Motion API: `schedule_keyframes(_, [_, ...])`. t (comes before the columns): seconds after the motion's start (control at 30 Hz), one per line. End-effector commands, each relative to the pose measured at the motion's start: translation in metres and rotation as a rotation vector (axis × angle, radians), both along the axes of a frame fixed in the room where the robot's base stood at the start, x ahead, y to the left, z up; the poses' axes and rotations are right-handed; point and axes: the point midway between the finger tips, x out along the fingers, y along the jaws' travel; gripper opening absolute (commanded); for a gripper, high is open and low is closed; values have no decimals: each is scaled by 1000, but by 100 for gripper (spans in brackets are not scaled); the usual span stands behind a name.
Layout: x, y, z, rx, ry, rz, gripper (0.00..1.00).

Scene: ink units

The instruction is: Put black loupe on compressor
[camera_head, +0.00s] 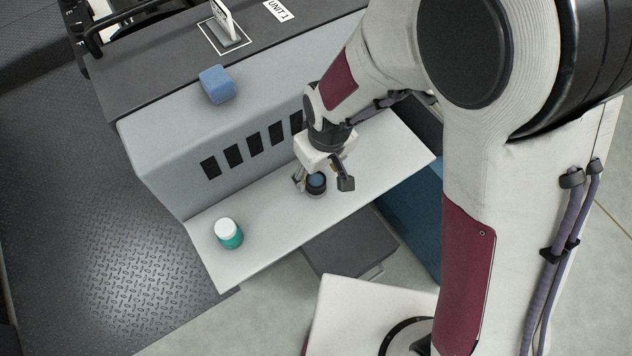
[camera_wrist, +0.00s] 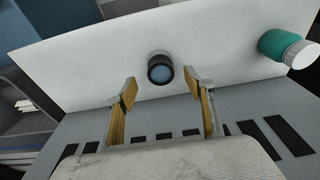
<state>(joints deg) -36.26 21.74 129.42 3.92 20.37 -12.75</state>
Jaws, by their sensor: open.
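The black loupe (camera_head: 316,184) is a short black cylinder with a bluish lens on top. It stands on the white shelf (camera_head: 273,226) at the front of the grey unit. In the wrist view the loupe (camera_wrist: 160,67) lies just beyond and between my open fingertips. My gripper (camera_head: 323,181) is open and empty around or just above the loupe; I cannot tell its exact height. The fingers also show in the wrist view (camera_wrist: 161,88), apart from the loupe. I cannot tell for sure which thing is the compressor; the grey unit (camera_head: 165,143) carries a "UNIT 1" label on its dark top.
A teal jar with a white lid (camera_head: 229,233) stands on the shelf to the left; it also shows in the wrist view (camera_wrist: 287,47). A blue block (camera_head: 217,84) sits on the unit's upper ledge. Shelf between jar and loupe is clear.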

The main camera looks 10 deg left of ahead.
Motion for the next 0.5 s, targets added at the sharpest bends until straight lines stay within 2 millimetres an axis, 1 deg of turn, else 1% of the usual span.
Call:
schedule_keyframes(0.17, [0, 1, -9, -1, 1, 0, 54])
schedule_keyframes(0.5, [1, 3, -39, -2, 2, 0, 54])
